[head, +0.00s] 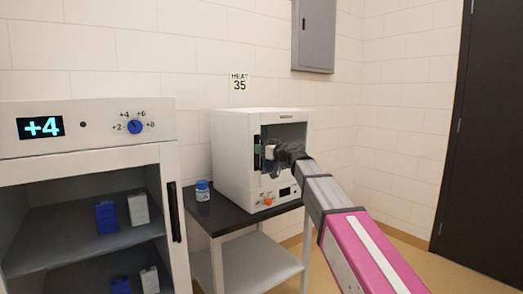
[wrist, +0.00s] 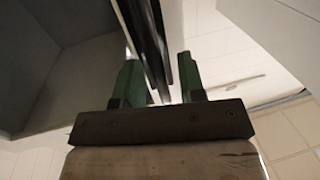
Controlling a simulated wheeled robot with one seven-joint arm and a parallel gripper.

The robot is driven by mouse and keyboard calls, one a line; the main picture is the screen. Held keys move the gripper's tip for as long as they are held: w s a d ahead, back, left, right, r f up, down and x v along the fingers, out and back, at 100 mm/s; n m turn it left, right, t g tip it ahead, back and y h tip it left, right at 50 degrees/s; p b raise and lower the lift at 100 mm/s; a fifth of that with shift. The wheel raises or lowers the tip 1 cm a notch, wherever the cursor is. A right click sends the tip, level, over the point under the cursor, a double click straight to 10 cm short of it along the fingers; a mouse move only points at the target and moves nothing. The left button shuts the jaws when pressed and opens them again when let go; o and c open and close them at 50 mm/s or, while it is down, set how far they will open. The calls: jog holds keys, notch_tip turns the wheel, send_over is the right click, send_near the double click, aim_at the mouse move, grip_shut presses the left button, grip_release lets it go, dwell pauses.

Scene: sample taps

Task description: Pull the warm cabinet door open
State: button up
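The warm cabinet (head: 232,160) is a white box on a black-topped stand, under a wall sign reading HEAT 35. Its front has a dark window or opening; my gripper and wrist cover part of it, so I cannot tell whether the door is ajar. My gripper (head: 264,150) is at the left part of that front. In the wrist view its green fingers (wrist: 160,85) stand apart, one each side of a dark upright bar (wrist: 147,35), likely the door handle. A light gap shows between the fingers, so they do not look closed on it.
A larger white cabinet (head: 88,140) with a +4 display and open shelves stands at left. A blue-capped jar (head: 202,190) sits on the black stand top (head: 225,218). A grey wall box (head: 314,35) hangs above right. Floor to the right is clear.

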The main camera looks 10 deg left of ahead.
jog(key=shift+a, duration=0.1)
grip_shut()
